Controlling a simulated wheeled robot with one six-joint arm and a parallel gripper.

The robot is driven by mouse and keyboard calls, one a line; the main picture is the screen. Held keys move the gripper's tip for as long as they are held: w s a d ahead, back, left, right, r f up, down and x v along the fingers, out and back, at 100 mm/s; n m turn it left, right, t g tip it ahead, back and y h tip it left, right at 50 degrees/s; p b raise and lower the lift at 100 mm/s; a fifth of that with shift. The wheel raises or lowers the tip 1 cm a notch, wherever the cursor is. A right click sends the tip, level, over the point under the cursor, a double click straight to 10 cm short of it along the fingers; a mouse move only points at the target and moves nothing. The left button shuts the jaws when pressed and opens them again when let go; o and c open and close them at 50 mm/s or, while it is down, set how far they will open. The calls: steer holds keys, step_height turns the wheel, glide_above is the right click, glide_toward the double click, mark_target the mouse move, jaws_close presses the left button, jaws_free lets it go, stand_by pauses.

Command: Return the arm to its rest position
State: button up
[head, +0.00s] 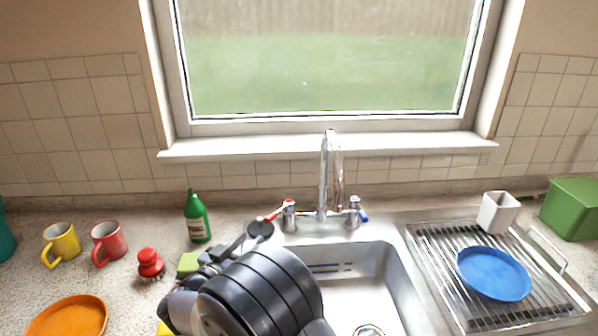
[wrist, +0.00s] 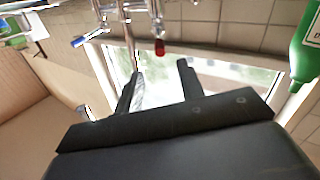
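My arm reaches up from the bottom of the head view, its dark rounded links covering the left part of the sink. My gripper (head: 222,252) is at the far end of the arm, by the sink's back left corner, partly hidden by the arm. In the wrist view my gripper (wrist: 160,68) shows two dark fingers standing apart. It is open, and I see nothing held between them, only the bright window behind.
The tap (head: 328,175) with its red handle (head: 279,210) stands close to my gripper. A green bottle (head: 197,218) and a green sponge (head: 188,264) are just left. A red brush (head: 150,264), mugs and an orange plate (head: 70,318) lie further left. A blue plate (head: 493,274) sits on the right rack.

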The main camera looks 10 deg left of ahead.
mark_target(267, 222)
steer(key=p+x, duration=0.1)
steer(key=x, duration=0.8)
steer(key=shift+w+p, duration=0.1)
steer(key=shift+p, duration=0.25)
steer(key=shift+w+d, duration=0.15)
steer(key=shift+w, duration=0.05)
steer(key=shift+s+d+y, duration=0.1)
steer(key=shift+s+y, duration=0.05)
steer(key=shift+y, duration=0.15)
